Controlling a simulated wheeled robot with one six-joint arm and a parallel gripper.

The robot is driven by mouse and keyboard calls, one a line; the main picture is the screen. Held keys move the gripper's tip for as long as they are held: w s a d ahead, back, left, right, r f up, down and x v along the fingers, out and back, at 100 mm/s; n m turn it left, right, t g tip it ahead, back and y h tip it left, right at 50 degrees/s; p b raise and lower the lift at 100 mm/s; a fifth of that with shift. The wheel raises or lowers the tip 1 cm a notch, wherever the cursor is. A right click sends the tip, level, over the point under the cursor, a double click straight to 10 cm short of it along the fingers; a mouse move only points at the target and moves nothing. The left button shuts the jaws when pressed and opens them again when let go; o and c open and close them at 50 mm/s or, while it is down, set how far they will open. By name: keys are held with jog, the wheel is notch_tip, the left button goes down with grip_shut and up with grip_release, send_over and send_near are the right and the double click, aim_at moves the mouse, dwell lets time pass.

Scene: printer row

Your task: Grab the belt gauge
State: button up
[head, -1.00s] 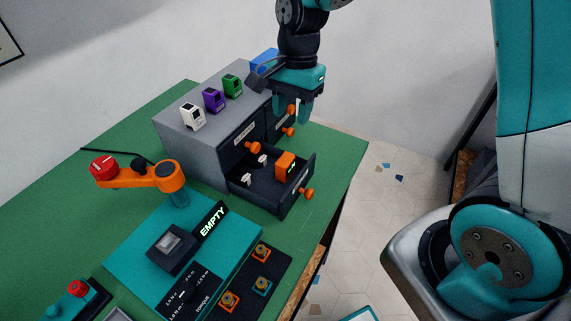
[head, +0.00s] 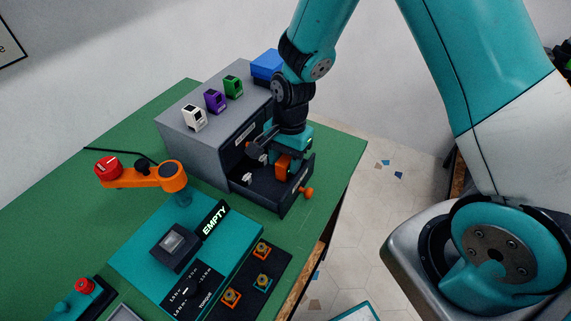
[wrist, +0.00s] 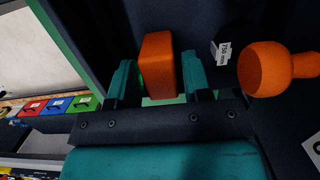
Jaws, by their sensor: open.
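The belt gauge, seemingly the orange block (head: 283,163), sits in the open drawer (head: 296,188) of the grey cabinet. In the wrist view the orange block (wrist: 158,58) stands between the two teal fingers of my gripper (wrist: 158,78). A gap shows on the right side of the block; the left finger is close to it. My gripper is open. In the head view my gripper (head: 289,152) is down over the drawer, and my wrist hides part of the drawer's back.
Small white pieces (head: 248,178) lie in the drawer left of the block. The drawer front has an orange knob (head: 306,192). White, purple and green devices and a blue box (head: 266,65) stand on the cabinet (head: 178,128). A teal torque tester (head: 150,245) is in front.

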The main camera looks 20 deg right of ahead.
jog(key=c, duration=0.7)
jog(key=shift+r, duration=0.1)
